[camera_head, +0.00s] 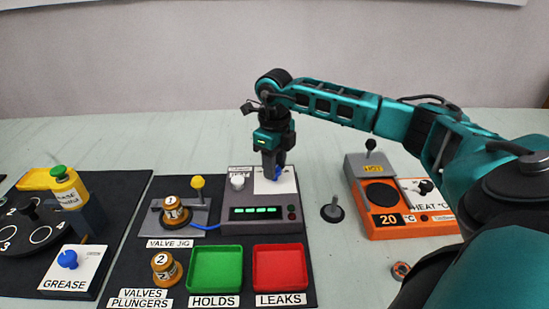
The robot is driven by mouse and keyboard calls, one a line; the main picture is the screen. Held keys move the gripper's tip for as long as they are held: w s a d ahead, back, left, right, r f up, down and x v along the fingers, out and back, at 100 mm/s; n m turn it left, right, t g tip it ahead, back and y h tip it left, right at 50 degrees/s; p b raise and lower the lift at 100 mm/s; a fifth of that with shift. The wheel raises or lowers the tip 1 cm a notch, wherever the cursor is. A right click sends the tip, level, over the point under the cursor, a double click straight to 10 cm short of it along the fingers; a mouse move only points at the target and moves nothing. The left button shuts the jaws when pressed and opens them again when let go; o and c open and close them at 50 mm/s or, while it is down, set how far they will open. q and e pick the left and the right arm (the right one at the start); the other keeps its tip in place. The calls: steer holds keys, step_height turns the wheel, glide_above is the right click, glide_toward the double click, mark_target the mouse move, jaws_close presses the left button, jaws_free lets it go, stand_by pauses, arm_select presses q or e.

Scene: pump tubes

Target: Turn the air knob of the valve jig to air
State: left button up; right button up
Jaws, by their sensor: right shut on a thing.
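The valve jig (204,215) is a grey plate with a yellow-topped lever (197,183) and a brass valve marked 1 (173,209) on it. A blue tube runs from it to a grey box (236,223) with a lit green display. A white panel (289,185) on top of the box carries a blue knob (281,172). My right gripper (272,172) points down over this panel and is shut on the blue knob, hiding most of it. The setting of the knob cannot be read. My left gripper is not in view.
In front are the green HOLDS tray (216,290), the red LEAKS tray (279,290) and valve 2 (166,268). A grey plunger-like part (332,212) and an orange heater (388,222) stand right. The GREASE station is left.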

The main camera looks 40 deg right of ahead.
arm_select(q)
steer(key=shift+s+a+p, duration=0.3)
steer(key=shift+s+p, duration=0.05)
arm_select(e)
steer(key=shift+m, duration=0.9)
steer(key=o, duration=1)
steer(key=shift+o, duration=0.2)
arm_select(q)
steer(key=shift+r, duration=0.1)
arm_select(e)
steer(key=shift+r, duration=0.25)
arm_select(q)
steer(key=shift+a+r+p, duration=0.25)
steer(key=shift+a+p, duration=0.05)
steer(key=shift+p, duration=0.45)
arm_select(e)
step_height(320, 180, up, 12)
steer(key=shift+r, duration=0.2)
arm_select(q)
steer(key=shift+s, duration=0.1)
